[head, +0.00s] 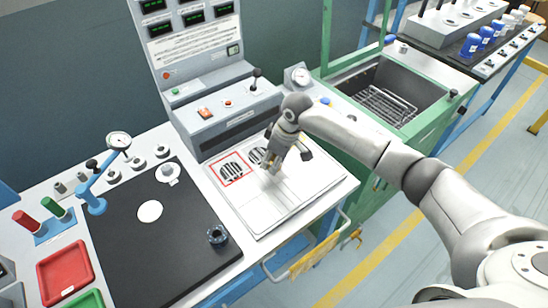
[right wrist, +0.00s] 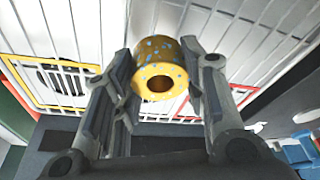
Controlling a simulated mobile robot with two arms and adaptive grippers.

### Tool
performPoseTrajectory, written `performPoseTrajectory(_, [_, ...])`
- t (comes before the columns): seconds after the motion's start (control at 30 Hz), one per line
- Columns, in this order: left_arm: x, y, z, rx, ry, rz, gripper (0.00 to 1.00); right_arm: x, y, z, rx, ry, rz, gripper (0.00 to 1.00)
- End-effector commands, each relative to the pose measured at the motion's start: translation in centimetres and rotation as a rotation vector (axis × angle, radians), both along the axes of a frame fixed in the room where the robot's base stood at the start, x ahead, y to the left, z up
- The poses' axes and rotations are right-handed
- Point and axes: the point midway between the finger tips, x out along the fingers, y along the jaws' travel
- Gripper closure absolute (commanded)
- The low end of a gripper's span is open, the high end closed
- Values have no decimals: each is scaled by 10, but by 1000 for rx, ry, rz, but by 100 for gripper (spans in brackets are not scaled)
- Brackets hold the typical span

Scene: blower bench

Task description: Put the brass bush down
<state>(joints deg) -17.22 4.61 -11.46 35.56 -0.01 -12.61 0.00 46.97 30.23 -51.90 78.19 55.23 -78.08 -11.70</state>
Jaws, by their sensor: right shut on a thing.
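The brass bush (right wrist: 160,72) is a short gold ring with a round bore and blue specks, seen in the right wrist view. My right gripper (right wrist: 158,88) is shut on it, with one finger on each side. In the head view my right gripper (head: 284,160) is over the white slotted panel (head: 262,214), near its red-framed grille (head: 232,170). I cannot make out the bush in the head view. In the right wrist view a yellow-framed grille (right wrist: 62,78) lies left of the bush, and part of a red frame shows to its right. My left gripper is not in view.
A grey control box (head: 232,112) stands behind the panel. A black mat (head: 165,245) to the left carries a white disc (head: 150,211), a dark ring part (head: 217,236) and a blue dial stand (head: 92,202). A green-framed basin (head: 385,95) stands right. The panel's front is clear.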

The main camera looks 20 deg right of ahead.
Motion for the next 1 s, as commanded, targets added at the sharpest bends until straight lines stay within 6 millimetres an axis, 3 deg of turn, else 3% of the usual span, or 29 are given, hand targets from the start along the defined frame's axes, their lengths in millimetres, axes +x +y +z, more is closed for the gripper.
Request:
performPoseTrajectory(0.23, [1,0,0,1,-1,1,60,0,0,-3,2,0,-1,92])
performPoseTrajectory(0.27, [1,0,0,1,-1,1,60,0,0,-3,1,1,-1,57])
performPoseTrajectory(0.4, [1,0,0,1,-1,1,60,0,0,-2,1,1,-1,39])
performPoseTrajectory(0.77, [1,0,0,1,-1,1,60,0,0,1,0,-1,0,39])
performPoseTrajectory(1.0, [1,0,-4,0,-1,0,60,-6,-8,36,1,-3,-1,39])
